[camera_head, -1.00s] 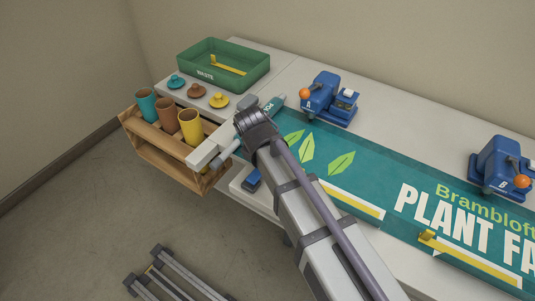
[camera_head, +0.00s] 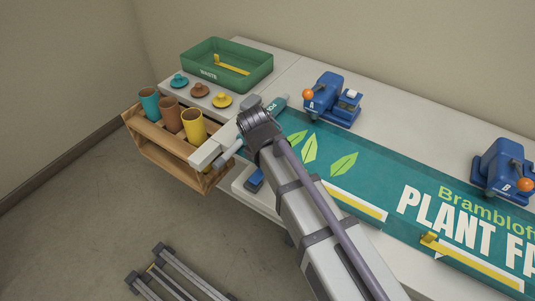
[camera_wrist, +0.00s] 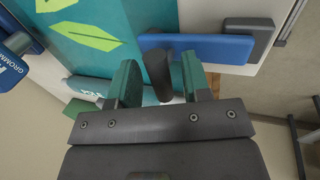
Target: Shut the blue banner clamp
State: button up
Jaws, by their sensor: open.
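The blue banner clamp (camera_wrist: 205,46) shows in the wrist view as a flat blue bar with a grey end block, beside the banner. A dark round handle (camera_wrist: 157,75) stands out near the bar's left end. My gripper (camera_wrist: 160,82) is open, with one green finger on each side of this handle; I cannot tell whether either touches it. In the head view, part of the blue clamp (camera_head: 255,181) shows at the table's front edge. My arm hides the rest of it and my fingertips there.
The green banner (camera_head: 375,176) lies along the table. Blue presses A (camera_head: 330,100) and B (camera_head: 502,170) stand behind it. A teal bottle (camera_head: 279,103) lies near my wrist. A wooden rack (camera_head: 165,150) with cups and a green waste tray (camera_head: 225,73) are at left.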

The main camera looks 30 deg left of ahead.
jog(key=p+v, duration=0.9)
jog(key=v, duration=0.1)
jog(key=shift+r, duration=0.25)
jog(key=w+d+m+g, duration=0.1)
jog(key=d+m, duration=0.7)
jog(key=d, duration=1.3)
jog(key=w+d+m+g, duration=0.1)
jog(key=d+m, duration=0.7)
jog(key=d, duration=1.3)
jog(key=shift+w+d+f+m+g, duration=0.2)
jog(key=shift+w+f+m+g, duration=0.2)
jog(key=shift+g, duration=0.4)
